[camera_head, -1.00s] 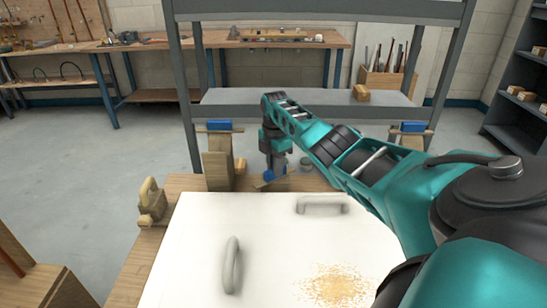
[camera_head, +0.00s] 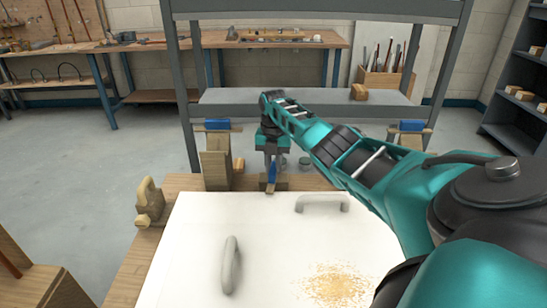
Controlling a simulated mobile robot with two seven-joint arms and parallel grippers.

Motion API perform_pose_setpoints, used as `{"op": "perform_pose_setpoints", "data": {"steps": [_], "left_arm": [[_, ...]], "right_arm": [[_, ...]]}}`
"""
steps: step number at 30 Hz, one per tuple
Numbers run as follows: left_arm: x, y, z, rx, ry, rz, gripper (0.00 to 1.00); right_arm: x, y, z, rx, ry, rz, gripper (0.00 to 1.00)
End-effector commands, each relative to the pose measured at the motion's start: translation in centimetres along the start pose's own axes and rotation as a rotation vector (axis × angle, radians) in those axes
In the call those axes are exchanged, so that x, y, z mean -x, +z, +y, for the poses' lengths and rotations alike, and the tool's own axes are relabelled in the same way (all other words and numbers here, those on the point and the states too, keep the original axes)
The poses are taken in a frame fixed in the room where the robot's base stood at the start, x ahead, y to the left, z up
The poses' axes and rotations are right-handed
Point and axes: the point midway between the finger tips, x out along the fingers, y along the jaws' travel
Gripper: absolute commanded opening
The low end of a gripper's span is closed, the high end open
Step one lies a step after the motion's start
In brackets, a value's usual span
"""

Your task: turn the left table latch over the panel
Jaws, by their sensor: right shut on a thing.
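The white panel (camera_head: 190,270) lies flat on the wooden table, with two grey handles on it. A small wooden latch with a blue part (camera_head: 272,174) sits at the panel's far edge, left of the panel's middle. The blue part points towards the panel, and the latch's near end meets the far edge; I cannot tell how far it overlaps. My right gripper (camera_head: 272,160) points down at the latch and is shut on its blue part. The fingertips are small and partly hidden. My left gripper is out of view.
Wooden posts with blue tops (camera_head: 217,125) stand left and right behind the panel; my right arm passes close to the right one. A wooden clamp-like piece (camera_head: 149,200) sits at the table's left edge. Sawdust (camera_head: 338,284) lies on the panel. A grey shelf frame (camera_head: 320,10) stands behind.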

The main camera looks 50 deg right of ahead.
Motion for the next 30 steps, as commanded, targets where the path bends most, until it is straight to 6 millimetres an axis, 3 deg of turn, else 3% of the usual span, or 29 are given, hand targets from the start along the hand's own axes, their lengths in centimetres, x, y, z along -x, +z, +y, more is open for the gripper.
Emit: {"op": "perform_pose_setpoints", "data": {"steps": [18, 19, 27, 30], "left_arm": [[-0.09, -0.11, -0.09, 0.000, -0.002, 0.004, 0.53], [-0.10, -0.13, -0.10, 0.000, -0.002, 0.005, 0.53], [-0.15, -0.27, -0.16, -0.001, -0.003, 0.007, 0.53], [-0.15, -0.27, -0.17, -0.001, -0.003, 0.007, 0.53]], "right_arm": [[-0.01, -0.02, 0.02, 0.045, 0.000, 0.000, 0.00], [-0.01, -0.02, 0.02, 0.045, 0.000, 0.000, 0.22], [-0.02, -0.02, 0.01, 0.044, 0.000, 0.000, 0.47], [-0.02, -0.02, 0.01, 0.044, 0.000, 0.000, 0.47]]}}
